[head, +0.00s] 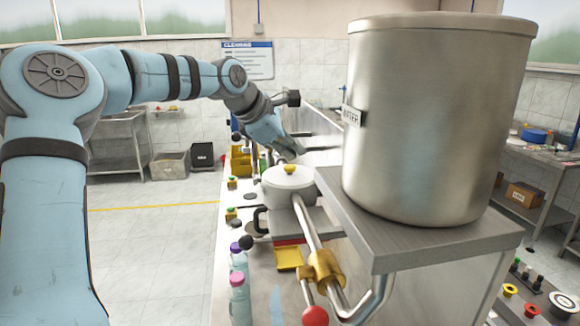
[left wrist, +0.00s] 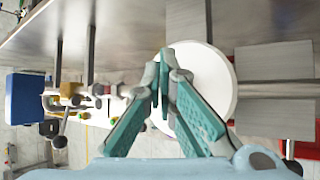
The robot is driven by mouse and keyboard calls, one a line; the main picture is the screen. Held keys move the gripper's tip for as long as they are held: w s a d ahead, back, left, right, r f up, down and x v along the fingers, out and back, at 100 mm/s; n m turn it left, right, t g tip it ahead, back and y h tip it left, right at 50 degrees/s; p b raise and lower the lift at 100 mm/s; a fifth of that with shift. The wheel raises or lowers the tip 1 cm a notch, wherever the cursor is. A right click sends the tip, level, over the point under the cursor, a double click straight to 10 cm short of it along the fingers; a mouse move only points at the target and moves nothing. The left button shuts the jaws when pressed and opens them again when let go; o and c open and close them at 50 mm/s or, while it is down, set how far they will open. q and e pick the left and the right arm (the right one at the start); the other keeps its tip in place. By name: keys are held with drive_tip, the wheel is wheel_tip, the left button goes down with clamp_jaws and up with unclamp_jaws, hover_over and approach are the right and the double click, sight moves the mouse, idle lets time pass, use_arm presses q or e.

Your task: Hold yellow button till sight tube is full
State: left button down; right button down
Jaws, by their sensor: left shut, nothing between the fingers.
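A yellow knob-like button (head: 289,169) sits on top of a round white lidded vessel (head: 290,186) in the middle of the head view. Another yellow button (head: 510,289) is on a panel at the lower right. My left gripper (head: 297,152) is shut and empty, just above and behind the white vessel's top. In the left wrist view, its closed fingers (left wrist: 160,105) are in front of a white disc (left wrist: 212,82). I cannot tell whether they touch it, and no yellow button shows there. I cannot pick out a sight tube. My right gripper is not in view.
A large steel tank (head: 430,120) stands on a metal stand (head: 450,240) right of the vessel. A pipe with a brass valve (head: 325,268) and a red ball handle (head: 315,317) runs in front. Bottles (head: 239,300) stand at the bench's left edge. Open floor lies left.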

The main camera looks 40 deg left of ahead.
use_arm(q)
drive_tip(key=shift+f, duration=0.5)
drive_tip(key=shift+f+b, duration=0.45)
drive_tip(key=shift+b, duration=0.15)
idle(0.5)
drive_tip(key=shift+r, duration=0.15)
idle(1.1)
drive_tip(key=shift+r+p, duration=0.8)
drive_tip(key=shift+p, duration=0.25)
